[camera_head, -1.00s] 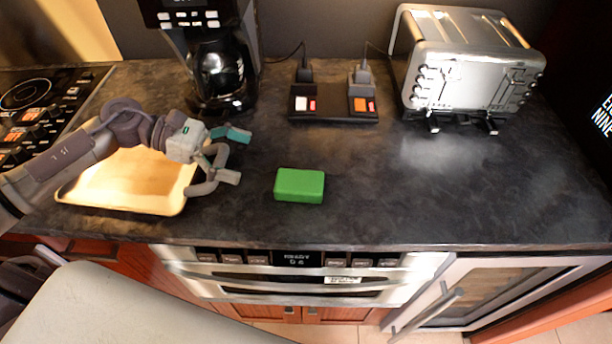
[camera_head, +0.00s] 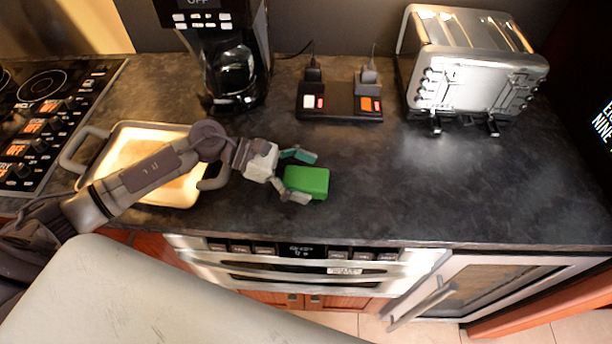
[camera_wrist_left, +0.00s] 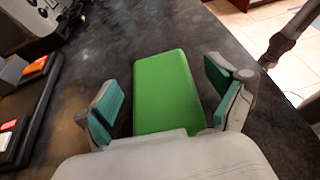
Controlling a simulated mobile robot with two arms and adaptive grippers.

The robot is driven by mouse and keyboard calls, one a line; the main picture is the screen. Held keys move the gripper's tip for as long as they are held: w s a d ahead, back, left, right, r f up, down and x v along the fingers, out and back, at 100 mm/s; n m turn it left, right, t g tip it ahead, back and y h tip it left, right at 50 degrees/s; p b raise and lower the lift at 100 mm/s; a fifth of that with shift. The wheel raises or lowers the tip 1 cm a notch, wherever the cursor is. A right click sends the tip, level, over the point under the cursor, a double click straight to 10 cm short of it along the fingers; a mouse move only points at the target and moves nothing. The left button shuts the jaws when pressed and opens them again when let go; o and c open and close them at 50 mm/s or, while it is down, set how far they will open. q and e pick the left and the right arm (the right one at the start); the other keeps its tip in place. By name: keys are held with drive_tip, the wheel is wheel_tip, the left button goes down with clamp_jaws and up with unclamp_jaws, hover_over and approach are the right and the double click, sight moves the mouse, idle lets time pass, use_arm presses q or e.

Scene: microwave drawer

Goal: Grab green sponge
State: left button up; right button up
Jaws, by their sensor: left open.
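The green sponge (camera_head: 308,181) is a rectangular block lying on the dark countertop, near the counter's front edge. My left gripper (camera_head: 298,177) is open at the sponge's left end, with one finger toward the back and one toward the front. In the left wrist view the sponge (camera_wrist_left: 165,92) lies between the two teal-padded fingers of the gripper (camera_wrist_left: 165,93). A gap shows between the left finger and the sponge there; the right finger is close to the sponge's edge, and I cannot tell whether it touches. My right gripper is not in view.
A tray with handles (camera_head: 185,190) sits under my left arm. A coffee maker (camera_head: 228,70), a black switch box (camera_head: 340,103) and a silver toaster (camera_head: 475,80) stand along the back. The cooktop (camera_head: 45,110) is at left. The counter right of the sponge is clear.

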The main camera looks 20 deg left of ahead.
use_arm(q)
drive_tip(key=shift+w+d+f, duration=0.1)
drive_tip(key=shift+d+f, duration=0.05)
drive_tip(key=shift+d, duration=0.2)
drive_tip(key=c, duration=0.9)
drive_tip(key=shift+c, duration=0.2)
